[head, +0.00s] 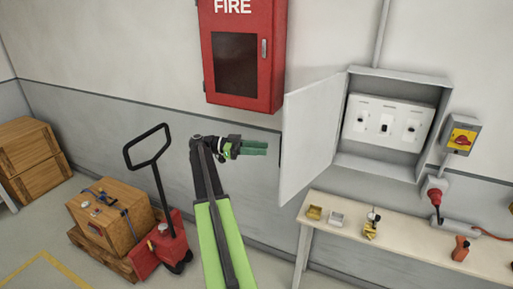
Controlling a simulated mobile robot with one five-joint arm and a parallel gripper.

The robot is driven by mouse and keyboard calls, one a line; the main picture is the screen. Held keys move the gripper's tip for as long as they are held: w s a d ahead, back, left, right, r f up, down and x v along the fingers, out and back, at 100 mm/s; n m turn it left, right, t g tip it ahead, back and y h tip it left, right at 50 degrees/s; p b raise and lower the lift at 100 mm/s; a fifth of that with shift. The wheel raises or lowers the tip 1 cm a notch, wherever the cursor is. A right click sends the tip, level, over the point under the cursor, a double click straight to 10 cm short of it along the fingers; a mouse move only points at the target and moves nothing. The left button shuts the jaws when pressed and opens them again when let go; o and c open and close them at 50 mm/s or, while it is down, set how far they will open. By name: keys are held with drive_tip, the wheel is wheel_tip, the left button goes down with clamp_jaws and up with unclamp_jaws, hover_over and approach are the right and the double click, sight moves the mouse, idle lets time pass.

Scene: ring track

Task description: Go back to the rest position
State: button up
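My gripper (266,149) is at the end of my raised green and dark arm, near the middle of the view. Its green fingers point right, toward the open door (312,132) of the grey wall cabinet (374,168). The fingers look close together, but the angle hides whether there is a gap. I see nothing held between them. The cabinet door stands swung out to the left. Inside the cabinet is a white panel (390,104) with several switches.
A red fire box (264,73) hangs above my gripper. A bench (400,243) with small parts and an orange tool (461,248) stands below the cabinet. A red-and-yellow switch (461,140) is right. A pallet truck (160,240) and wooden crates (112,228) stand left.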

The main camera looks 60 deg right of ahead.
drive_tip(key=w+a+f+n+t+h+b, duration=0.2)
drive_tip(key=w+a+f+n+t+b, duration=0.15)
drive_tip(key=w+a+f, duration=0.45)
drive_tip(key=w+a+f+n+t+h+b, duration=0.3)
drive_tip(key=w+a+f+n, duration=0.15)
drive_tip(key=w+a, duration=0.75)
drive_tip(key=a+f+n+t+y+b, duration=0.1)
drive_tip(key=a+f+n+t+y, duration=0.2)
drive_tip(key=a+f+n, duration=0.4)
drive_tip(key=a+f+n+t+y+b, duration=0.1)
drive_tip(key=a+f+n+t+y, duration=0.3)
drive_tip(key=a, duration=1.6)
drive_tip(key=a+f+n+t+y+b, duration=0.1)
drive_tip(key=a+f+n+t+y, duration=0.2)
drive_tip(key=a+f+n, duration=0.7)
drive_tip(key=a+n+y, duration=0.1)
drive_tip(key=a+n, duration=0.1)
drive_tip(key=a, duration=0.2)
drive_tip(key=shift+w+a+f+n+b, duration=0.15)
drive_tip(key=shift+a+f+n+b, duration=0.15)
drive_tip(key=shift+n+b, duration=0.1)
